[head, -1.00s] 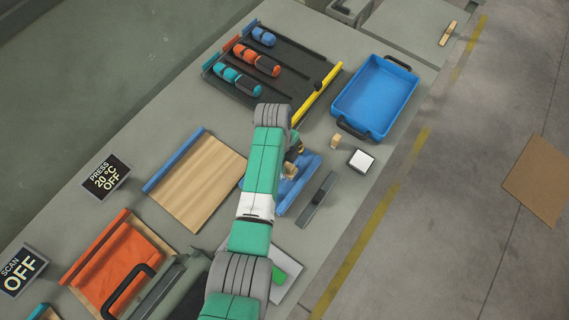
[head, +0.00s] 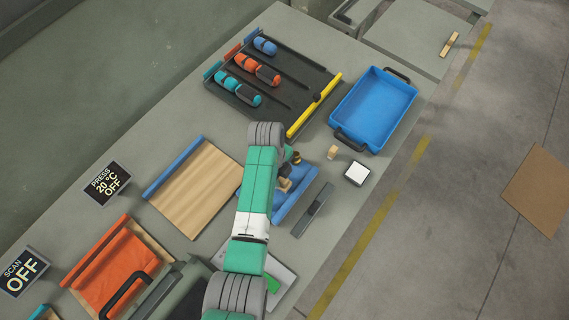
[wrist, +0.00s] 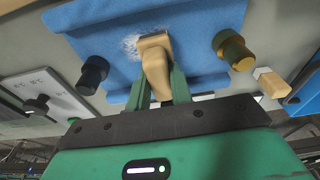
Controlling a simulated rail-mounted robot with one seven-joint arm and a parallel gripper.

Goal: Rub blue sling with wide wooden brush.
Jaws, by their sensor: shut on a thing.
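The blue sling (wrist: 200,22) fills the upper wrist view, and part of it shows in the head view (head: 295,207) beside my arm. A pale, whitish speckled patch (wrist: 131,44) marks it next to the brush. My gripper (wrist: 160,90) is shut on the tan wooden brush (wrist: 155,62). The brush head lies over the sling by the pale patch; I cannot tell whether it touches. In the head view my arm hides part of the sling and most of the gripper.
A black knob (wrist: 93,74) and a brass-coloured knob (wrist: 232,48) flank the brush. A small wooden block (head: 333,152), a white-topped square (head: 357,173) and a dark bar (head: 313,209) lie right of the sling. A blue tray (head: 345,134) stands behind.

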